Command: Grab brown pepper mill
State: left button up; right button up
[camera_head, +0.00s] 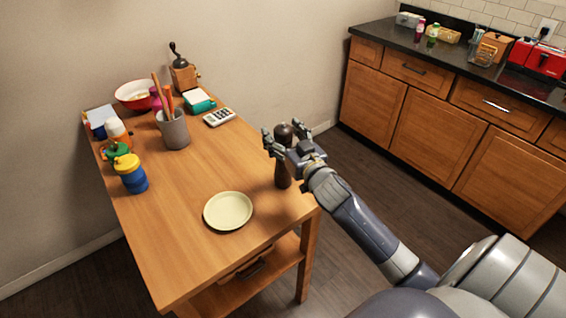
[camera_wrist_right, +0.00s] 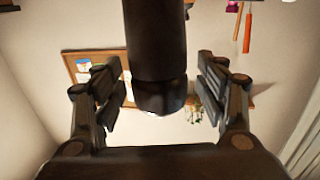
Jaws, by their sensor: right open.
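The brown pepper mill (camera_head: 283,176) stands upright near the right edge of the wooden table (camera_head: 190,215). My right gripper (camera_head: 282,143) is at its upper part, and its fingers partly hide the mill below the rounded top. In the right wrist view the dark mill (camera_wrist_right: 157,60) comes down from the upper edge into the space between the two fingers of my right gripper (camera_wrist_right: 163,92). Both fingers are spread, with a gap on each side of the mill. My left gripper is not in view.
A pale plate (camera_head: 228,211) lies left of the mill. A grey utensil holder (camera_head: 173,130), a blue-yellow bottle (camera_head: 131,174), a calculator (camera_head: 219,117), a red-white bowl (camera_head: 136,95) and a coffee grinder (camera_head: 183,73) stand farther back. The table's middle is clear. Wooden cabinets (camera_head: 430,105) stand right.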

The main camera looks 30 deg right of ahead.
jog(key=shift+s, duration=0.1)
grip_shut()
jog(key=shift+r, duration=0.1)
